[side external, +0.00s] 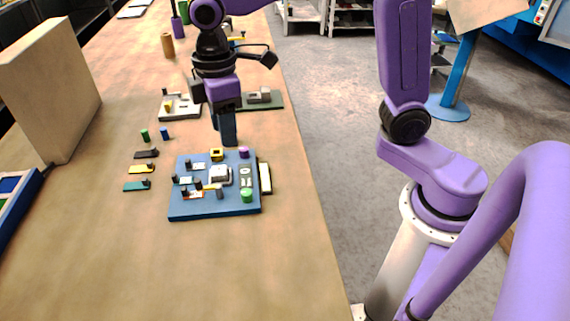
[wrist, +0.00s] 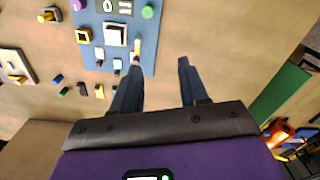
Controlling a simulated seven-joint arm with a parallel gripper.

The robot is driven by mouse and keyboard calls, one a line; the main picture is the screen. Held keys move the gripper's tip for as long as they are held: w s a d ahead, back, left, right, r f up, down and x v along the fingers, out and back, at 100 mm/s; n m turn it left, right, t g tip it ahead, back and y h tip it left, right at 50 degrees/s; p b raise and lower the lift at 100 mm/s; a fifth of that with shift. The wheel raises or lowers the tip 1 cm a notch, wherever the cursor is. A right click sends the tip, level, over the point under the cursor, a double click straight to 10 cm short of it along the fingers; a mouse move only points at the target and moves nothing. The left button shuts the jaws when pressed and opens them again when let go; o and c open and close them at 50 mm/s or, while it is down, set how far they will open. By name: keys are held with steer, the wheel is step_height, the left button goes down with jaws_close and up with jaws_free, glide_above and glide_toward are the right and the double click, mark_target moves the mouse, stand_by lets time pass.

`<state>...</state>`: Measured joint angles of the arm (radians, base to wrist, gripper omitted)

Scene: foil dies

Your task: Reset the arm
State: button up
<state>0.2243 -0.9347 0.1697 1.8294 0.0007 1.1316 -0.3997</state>
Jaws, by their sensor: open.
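My gripper (side external: 228,138) hangs from my purple arm, fingers pointing down, just at the back edge of a blue board (side external: 180,212) in the side external view. In the wrist view my gripper (wrist: 158,75) has its two dark fingers spread apart with only bare tabletop between them. The blue board (wrist: 148,45) lies at the top of the wrist view, partly overlapped by one fingertip. It carries a grey block (side external: 220,175), a yellow square piece (side external: 216,154), a green cylinder (side external: 246,195), a purple cylinder (side external: 244,153) and several small pieces. The height of the fingers above the table is unclear.
Black, yellow (side external: 141,169) and teal (side external: 137,185) pieces lie left of the board. A pale plate (side external: 190,113) and a green plate (side external: 275,101) sit behind it. A tall tan box (side external: 50,85) and a blue tray (side external: 12,215) stand left. The front tabletop (side external: 200,270) is clear.

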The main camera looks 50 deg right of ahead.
steer(key=s+d+f, duration=0.2)
steer(key=s+d, duration=0.4)
steer(key=s, duration=0.5)
steer(key=s+d+f, duration=0.2)
steer(key=s+d, duration=0.5)
steer(key=s, duration=0.4)
steer(key=shift+d+f, duration=0.2)
steer(key=shift+f, duration=0.1)
